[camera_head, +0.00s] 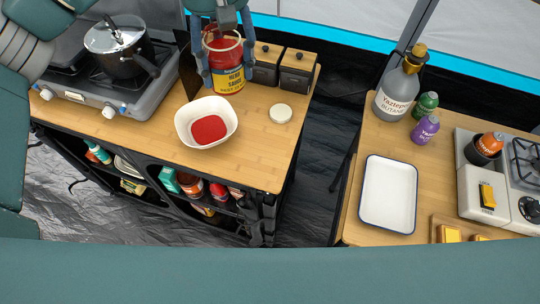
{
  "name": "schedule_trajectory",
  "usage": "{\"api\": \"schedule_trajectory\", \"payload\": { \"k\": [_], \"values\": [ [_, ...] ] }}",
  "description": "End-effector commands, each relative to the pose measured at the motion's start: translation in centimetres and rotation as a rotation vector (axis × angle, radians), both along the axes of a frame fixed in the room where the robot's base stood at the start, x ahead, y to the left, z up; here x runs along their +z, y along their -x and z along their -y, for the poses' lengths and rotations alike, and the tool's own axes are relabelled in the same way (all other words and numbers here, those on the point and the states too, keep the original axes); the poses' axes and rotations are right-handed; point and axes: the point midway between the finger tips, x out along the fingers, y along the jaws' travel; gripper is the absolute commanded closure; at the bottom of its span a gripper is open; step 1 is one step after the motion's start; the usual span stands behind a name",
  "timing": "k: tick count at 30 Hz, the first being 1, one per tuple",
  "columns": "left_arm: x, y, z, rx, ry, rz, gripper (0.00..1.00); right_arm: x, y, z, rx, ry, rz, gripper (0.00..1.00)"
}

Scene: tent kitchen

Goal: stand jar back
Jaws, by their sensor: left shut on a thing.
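The jar (228,78) has red contents and a yellow label reading "Herb Sauce". It is upright at the back of the left counter, its open rim facing up. My left gripper (222,50) comes down from the top of the picture and is shut on the jar, with a finger on each side. I cannot tell whether the jar's base touches the counter. A round pale lid (281,113) lies on the counter to the right. A white bowl (183,120) with red sauce in it stands in front of the jar. My right gripper is not in view.
Two dark boxes with wooden lids (299,58) stand close to the right of the jar. A stove with a pot (118,48) is at the left. A gap separates the right table, which bears a white tray (388,194), bottles (397,92) and a burner.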

Motion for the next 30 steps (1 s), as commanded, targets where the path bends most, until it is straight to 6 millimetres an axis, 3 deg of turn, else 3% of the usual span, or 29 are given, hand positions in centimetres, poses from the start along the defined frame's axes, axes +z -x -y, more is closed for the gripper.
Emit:
{"api": "schedule_trajectory", "payload": {
  "k": [6, 12, 20, 30],
  "values": [
    [-1.8, 1.4, 4.6, 0.33, 0.013, 0.009, 0.95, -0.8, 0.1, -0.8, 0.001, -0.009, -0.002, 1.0],
    [-2.7, 2.4, 7.2, 0.555, 0.025, 0.012, 0.95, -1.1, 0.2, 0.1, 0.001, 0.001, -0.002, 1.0],
    [-3.9, 2.9, 8.3, 0.662, 0.03, 0.009, 0.95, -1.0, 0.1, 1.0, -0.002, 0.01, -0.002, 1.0],
    [-10.8, 3.0, 8.3, 0.665, 0.028, 0.006, 0.95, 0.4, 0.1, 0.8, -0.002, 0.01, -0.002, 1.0]
  ]
}}
